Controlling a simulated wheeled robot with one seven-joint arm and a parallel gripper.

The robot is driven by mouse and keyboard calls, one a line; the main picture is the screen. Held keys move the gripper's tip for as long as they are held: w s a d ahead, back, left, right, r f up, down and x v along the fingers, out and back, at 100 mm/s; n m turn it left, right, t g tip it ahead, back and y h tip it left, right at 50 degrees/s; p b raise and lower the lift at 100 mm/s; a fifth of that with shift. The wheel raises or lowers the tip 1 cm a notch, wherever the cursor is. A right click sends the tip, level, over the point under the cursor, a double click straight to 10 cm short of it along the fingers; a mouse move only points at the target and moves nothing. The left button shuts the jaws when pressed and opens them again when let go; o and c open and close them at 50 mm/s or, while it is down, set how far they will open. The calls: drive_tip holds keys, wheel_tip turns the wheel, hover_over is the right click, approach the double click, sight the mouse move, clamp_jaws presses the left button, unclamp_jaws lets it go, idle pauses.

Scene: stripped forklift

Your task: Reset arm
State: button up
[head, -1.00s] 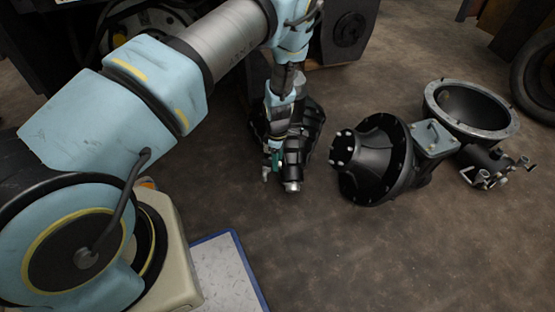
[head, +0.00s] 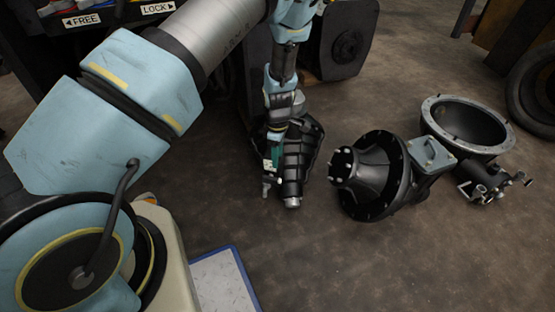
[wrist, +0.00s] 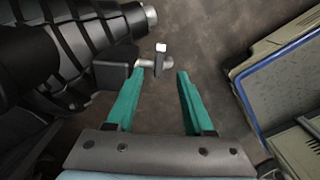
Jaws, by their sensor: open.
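My gripper (wrist: 160,92) is open in the wrist view, its two green fingers apart with nothing between them that I can see gripped. Just beyond the fingertips is a small metal fitting (wrist: 160,62) on a dark block beside the left finger. It belongs to or lies beside a black ribbed part (wrist: 55,50), which fills the left of the wrist view. In the head view my gripper (head: 270,165) hangs low over the floor, close to the left side of the black ribbed part (head: 297,165). Whether they touch cannot be told.
A black flanged housing (head: 370,180) and a grey ring-mouthed housing (head: 465,125) lie on the floor to the right. A blue-edged white panel (head: 222,280) is at the bottom. A tyre (head: 535,85) stands at the far right. The floor (head: 380,265) in front is clear.

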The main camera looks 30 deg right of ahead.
idle(0.4)
drive_tip(key=w+a+r+m+h, duration=0.1)
drive_tip(key=w+a+r+m, duration=0.1)
drive_tip(key=a+r, duration=0.65)
drive_tip(key=w+a+r+m, duration=0.2)
drive_tip(key=w+a+r, duration=0.1)
drive_tip(key=a+r, duration=0.6)
drive_tip(key=s+a+r+m+t, duration=0.1)
drive_tip(key=s+a+r+m, duration=0.2)
drive_tip(key=s+a+r, duration=0.35)
drive_tip(key=s+a+r+m+t, duration=0.1)
drive_tip(key=s+a+r+m, duration=0.25)
drive_tip(key=a+r, duration=0.6)
wheel_tip(320, 180, up, 23)
drive_tip(key=w+a+p, duration=0.1)
drive_tip(key=p, duration=2.5)
drive_tip(key=shift+w+a+y, duration=0.15)
drive_tip(key=shift+a+y, duration=0.2)
drive_tip(key=shift+y, duration=0.05)
